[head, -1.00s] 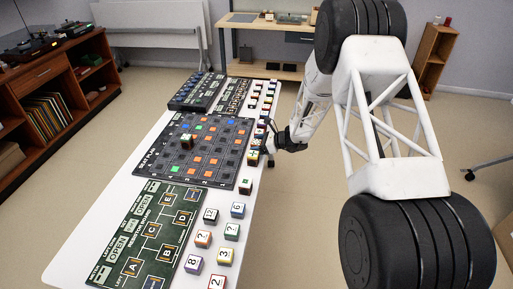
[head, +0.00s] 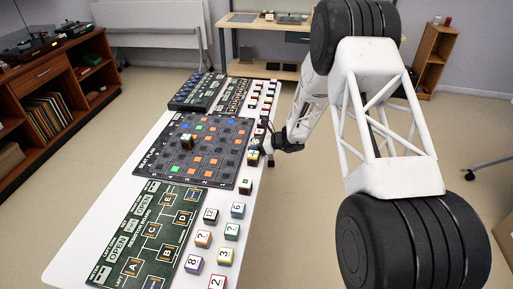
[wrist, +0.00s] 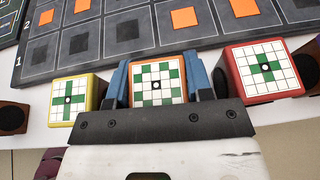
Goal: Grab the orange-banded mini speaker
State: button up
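The orange-banded mini speaker (wrist: 158,88) is a small cube with an orange edge and a green-and-white checkered face with a dark dot. In the wrist view it sits between the two blue fingers of my gripper (wrist: 160,84). The fingers flank its left and right sides; I cannot tell whether both press on it. In the head view my gripper (head: 268,146) is low at the right edge of the white table, beside the row of small cubes, and its fingertips are hard to make out. Which cube there is the orange-banded one is unclear.
A yellow-edged cube (wrist: 75,100) stands close left of my gripper and a red-edged cube (wrist: 262,72) close right. A dark seat-plan board (head: 165,175) with orange squares lies just beyond them. Several numbered cubes stand nearer along the white table (head: 75,235).

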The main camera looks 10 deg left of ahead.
aim_at(254, 141)
jog(key=shift+c, duration=1.3)
jog(key=shift+r, duration=0.1)
jog(key=shift+r, duration=4.95)
jog(key=shift+a, duration=0.1)
